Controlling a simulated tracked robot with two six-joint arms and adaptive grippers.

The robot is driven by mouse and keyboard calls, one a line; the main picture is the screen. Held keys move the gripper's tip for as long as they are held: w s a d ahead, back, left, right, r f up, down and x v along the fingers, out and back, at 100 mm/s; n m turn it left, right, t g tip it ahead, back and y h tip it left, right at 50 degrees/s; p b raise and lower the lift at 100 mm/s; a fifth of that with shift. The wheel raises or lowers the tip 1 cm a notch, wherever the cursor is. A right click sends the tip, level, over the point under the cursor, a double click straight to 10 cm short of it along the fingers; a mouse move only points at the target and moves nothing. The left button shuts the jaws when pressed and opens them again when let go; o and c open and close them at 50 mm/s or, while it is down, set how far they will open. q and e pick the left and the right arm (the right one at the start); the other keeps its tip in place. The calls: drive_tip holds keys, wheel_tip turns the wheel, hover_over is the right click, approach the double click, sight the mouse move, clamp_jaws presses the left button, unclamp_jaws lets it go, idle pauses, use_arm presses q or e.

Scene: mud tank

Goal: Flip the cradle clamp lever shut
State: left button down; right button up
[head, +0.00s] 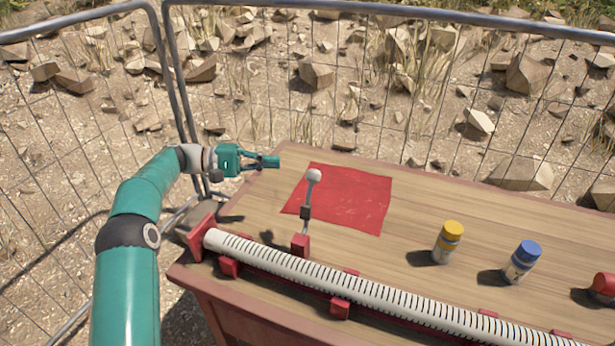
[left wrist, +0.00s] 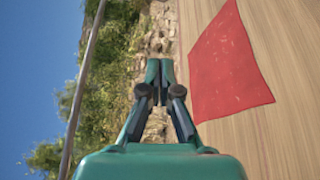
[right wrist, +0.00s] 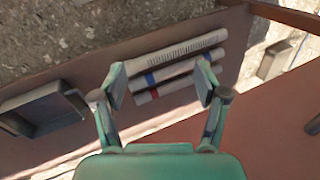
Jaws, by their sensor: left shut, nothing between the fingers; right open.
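The cradle clamp lever (head: 306,208) stands nearly upright on a small red block, with a white ball knob at its top and a dark collar midway. It stands beside a long white slotted pipe (head: 330,287) that lies in red cradle supports along the table's near side. My left gripper (head: 272,162) is shut and empty, left of and beyond the lever, near the table's far left corner, not touching it. It also shows closed in the left wrist view (left wrist: 160,70). My right gripper (right wrist: 161,84) is open, outside the head view; the lever is not in its view.
A red mat (head: 355,200) lies behind the lever. A yellow-capped bottle (head: 448,243) and a blue-capped bottle (head: 521,263) stand to the right. White tubes (right wrist: 165,62) with coloured bands lie below my right gripper. A wire fence (head: 400,90) runs behind the table.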

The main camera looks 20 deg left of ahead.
use_arm(q)
drive_tip(key=shift+d, duration=0.1)
drive_tip(key=d+p, duration=0.2)
drive_tip(key=d, duration=0.7)
drive_tip(key=shift+d, duration=0.15)
idle(0.4)
drive_tip(key=shift+w+f, duration=0.1)
